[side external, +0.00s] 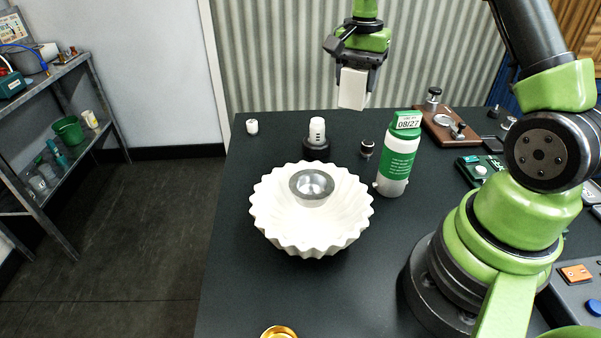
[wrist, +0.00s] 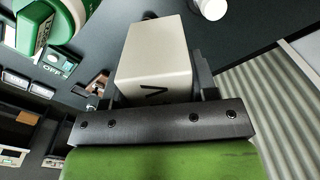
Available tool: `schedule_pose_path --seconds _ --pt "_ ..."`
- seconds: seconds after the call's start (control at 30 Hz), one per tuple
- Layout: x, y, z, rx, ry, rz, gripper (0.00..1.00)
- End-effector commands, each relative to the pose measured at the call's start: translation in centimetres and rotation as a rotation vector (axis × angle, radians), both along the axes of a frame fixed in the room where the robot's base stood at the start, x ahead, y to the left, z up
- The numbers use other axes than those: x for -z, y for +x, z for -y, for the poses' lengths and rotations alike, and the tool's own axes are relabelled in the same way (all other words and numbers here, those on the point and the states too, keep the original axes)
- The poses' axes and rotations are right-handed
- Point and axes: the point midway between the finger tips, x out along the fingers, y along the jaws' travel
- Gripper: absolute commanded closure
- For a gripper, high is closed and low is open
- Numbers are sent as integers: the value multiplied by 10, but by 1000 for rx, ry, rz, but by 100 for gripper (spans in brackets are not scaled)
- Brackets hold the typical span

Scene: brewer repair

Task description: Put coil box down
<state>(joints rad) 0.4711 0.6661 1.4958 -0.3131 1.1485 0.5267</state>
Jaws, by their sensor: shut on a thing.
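The coil box is a white block (side external: 353,88), held in my gripper (side external: 356,72) in the side external view. My gripper is shut on it and points down. The box hangs in the air above the back part of the black table (side external: 225,290), apart from the tabletop. In the wrist view the coil box (wrist: 155,55) fills the space between the jaws, with a dark angled mark on its near face. Its underside is hidden.
A white fluted bowl (side external: 270,225) holding a metal cup (side external: 312,188) stands mid-table. Near it are a green-and-white bottle (side external: 398,160), a white cylinder on a black base (side external: 316,135) and a small black knob (side external: 367,148). A small white cylinder (side external: 252,127) stands at the back left. The left table area is clear.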

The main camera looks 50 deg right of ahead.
Motion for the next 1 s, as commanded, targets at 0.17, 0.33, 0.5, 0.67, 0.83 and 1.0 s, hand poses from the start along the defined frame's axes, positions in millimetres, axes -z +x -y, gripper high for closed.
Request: schedule_pose_path --seconds 0.17,0.33,0.5,0.67,0.83,1.0 --pt "-21 3 -85 -620 -2 2 76" --pt "-32 -9 -137 -1057 -2 2 76" --pt "-35 -19 -161 -1277 1 -1 76" --pt "-18 -34 -164 -1319 4 -6 76" --pt "-3 -47 -164 -1315 1 -2 76" --pt "-1 -48 -163 -1312 0 1 76"
